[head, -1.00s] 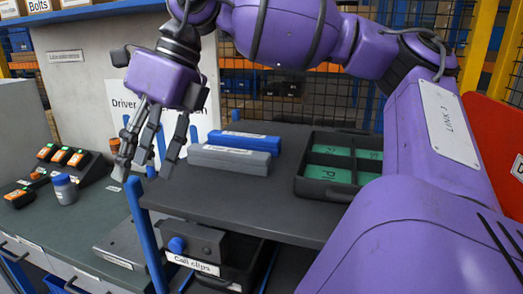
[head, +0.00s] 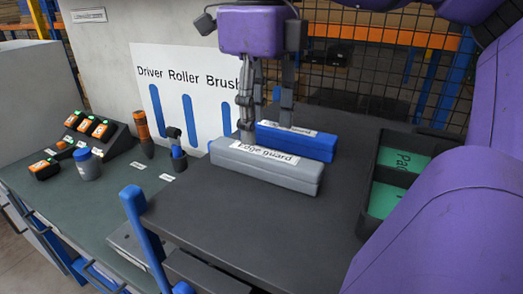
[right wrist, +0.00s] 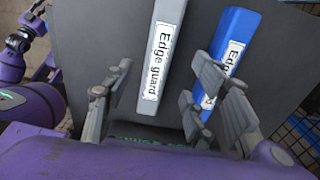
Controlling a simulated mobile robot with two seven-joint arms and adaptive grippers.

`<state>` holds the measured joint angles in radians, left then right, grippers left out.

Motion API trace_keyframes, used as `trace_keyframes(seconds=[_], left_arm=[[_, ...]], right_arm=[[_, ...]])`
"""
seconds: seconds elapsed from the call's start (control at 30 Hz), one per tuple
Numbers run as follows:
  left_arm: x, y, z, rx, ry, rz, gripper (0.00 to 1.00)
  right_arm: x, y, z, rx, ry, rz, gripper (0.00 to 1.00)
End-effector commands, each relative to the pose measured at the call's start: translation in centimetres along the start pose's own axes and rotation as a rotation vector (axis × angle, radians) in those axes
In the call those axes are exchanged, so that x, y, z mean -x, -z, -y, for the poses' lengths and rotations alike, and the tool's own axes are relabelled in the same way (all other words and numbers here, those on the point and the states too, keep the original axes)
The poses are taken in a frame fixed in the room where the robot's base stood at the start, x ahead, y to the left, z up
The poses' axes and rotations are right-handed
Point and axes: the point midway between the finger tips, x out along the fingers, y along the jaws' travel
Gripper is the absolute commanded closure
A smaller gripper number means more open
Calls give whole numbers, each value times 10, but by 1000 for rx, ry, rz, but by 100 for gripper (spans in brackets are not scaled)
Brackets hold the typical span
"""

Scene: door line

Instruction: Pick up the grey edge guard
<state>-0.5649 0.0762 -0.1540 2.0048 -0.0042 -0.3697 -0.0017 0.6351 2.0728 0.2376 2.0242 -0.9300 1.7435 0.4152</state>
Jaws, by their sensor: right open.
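The grey edge guard (head: 265,168) is a long box with a white "Edge guard" label, lying on the dark grey top of a cart. It also shows in the right wrist view (right wrist: 172,28). A blue edge guard (head: 300,142) lies just behind it. My right gripper (head: 264,128) points down over the two guards, open and empty. In the right wrist view the grey guard lies between its spread fingers, and the fingers on the right overlap the blue guard (right wrist: 236,38). I cannot tell whether they touch. Part of my left arm shows at that view's left edge; its jaw state is unclear.
A dark tray with green compartments (head: 397,160) stands on the cart top to the right. A blue post (head: 134,205) rises at the cart's front left corner. The bench (head: 115,190) at left holds orange tools and a blue-capped jar (head: 87,164). A wire mesh stands behind.

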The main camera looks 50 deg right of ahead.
Motion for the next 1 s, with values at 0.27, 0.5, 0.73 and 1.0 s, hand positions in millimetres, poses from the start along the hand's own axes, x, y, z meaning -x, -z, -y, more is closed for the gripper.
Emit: trace_keyframes(seconds=[0.27,0.5,0.73,1.0], left_arm=[[5,11,0,3,0,-14,60],[10,20,1,7,1,-27,60],[10,19,1,7,1,-26,60],[10,19,1,7,2,-25,60]], right_arm=[[-30,3,-1,3,-3,1,48],[-65,5,-1,1,-2,0,48],[-74,4,0,0,-1,1,48],[-74,4,0,0,-1,1,71]])
